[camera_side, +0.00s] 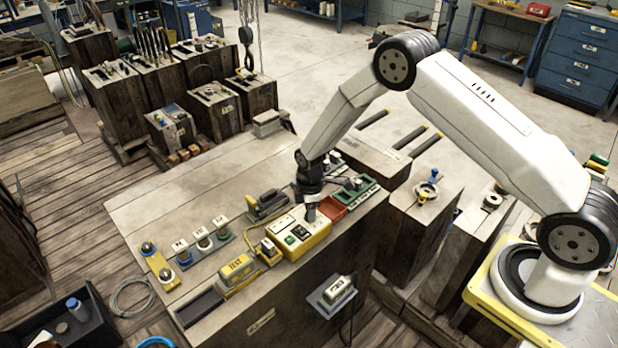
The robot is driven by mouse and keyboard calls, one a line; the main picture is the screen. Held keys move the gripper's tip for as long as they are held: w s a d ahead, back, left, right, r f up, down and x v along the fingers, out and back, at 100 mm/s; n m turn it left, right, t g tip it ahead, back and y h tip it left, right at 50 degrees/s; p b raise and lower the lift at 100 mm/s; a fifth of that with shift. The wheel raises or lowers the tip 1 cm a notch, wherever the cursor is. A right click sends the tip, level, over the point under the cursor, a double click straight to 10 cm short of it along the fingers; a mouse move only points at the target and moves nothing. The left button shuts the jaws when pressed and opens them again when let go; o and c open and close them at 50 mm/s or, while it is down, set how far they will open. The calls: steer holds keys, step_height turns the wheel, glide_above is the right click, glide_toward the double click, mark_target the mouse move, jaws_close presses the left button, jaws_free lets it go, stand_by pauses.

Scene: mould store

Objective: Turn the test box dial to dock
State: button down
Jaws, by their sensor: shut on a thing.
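The test box (318,239) is a yellow case with a pale top panel and small dark and green controls, near the front edge of the wooden work block. My gripper (311,213) points down at the box's right part, from above. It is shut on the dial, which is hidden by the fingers. The dial's pointer and any position marks, including dock, are too small or covered to read.
A red tray (334,209) and a green rack (357,192) stand close to the right of the box. White-topped pieces (202,238) stand in a row to the left. A dark tool (267,204) lies behind. The block's back left top is clear.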

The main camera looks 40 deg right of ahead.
steer(key=m, duration=0.6)
steer(key=shift+m, duration=0.3)
steer(key=m, duration=1.2)
steer(key=shift+m, duration=0.3)
steer(key=m, duration=0.6)
steer(key=shift+a+m, duration=0.1)
steer(key=shift+m, duration=0.3)
steer(key=shift+c, duration=1.6)
jaws_free()
steer(key=shift+t, duration=0.3)
